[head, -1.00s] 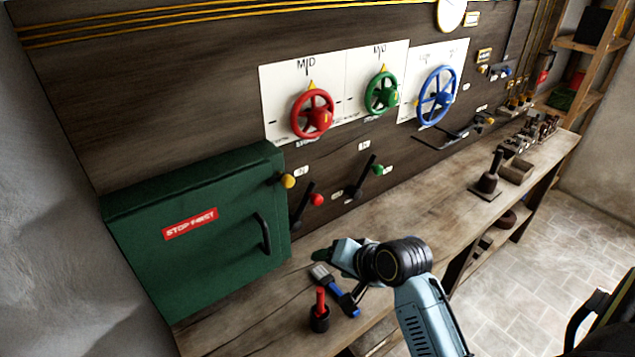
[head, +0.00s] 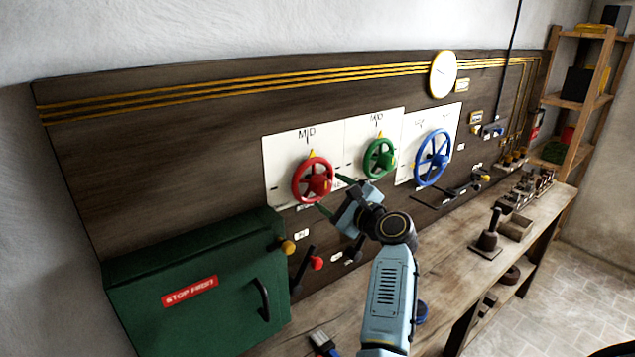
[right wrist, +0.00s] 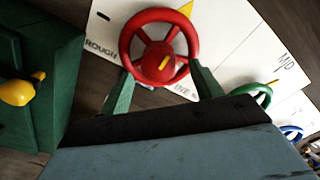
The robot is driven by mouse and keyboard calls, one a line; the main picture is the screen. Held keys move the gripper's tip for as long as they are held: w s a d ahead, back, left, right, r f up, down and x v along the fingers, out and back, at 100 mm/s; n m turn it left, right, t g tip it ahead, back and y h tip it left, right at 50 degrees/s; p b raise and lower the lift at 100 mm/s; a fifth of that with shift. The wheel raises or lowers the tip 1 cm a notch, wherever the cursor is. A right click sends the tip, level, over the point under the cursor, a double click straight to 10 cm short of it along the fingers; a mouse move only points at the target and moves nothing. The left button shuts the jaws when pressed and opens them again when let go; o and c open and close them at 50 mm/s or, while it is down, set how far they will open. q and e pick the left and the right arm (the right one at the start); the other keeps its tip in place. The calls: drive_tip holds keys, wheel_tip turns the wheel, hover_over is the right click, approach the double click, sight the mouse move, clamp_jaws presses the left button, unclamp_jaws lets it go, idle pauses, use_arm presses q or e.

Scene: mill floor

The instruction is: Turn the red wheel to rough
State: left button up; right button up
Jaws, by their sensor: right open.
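The red wheel (head: 313,180) is mounted on a white plate (head: 283,166) on the dark panel, and its yellow pointer stands up near the "MID" mark in the head view. In the right wrist view the red wheel (right wrist: 160,47) is ahead, with "ROUGH" lettering (right wrist: 99,50) left of it. My right gripper (head: 335,193) is open, its green fingers just below and to the right of the wheel in the head view. In the right wrist view the open fingers (right wrist: 162,88) flank the wheel's lower rim; contact cannot be told. My left gripper is not in view.
A green wheel (head: 379,158) and a blue wheel (head: 433,157) are to the right. A green box (head: 200,300) with a "STOP FIRST" label juts out at lower left. Levers with a red knob (head: 316,263) and a yellow knob (head: 287,247) stick out below the plates.

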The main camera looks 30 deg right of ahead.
sight(318, 184)
drive_tip(key=shift+w+a, duration=0.2)
drive_tip(key=shift+w, duration=2.95)
drive_tip(key=c, duration=1)
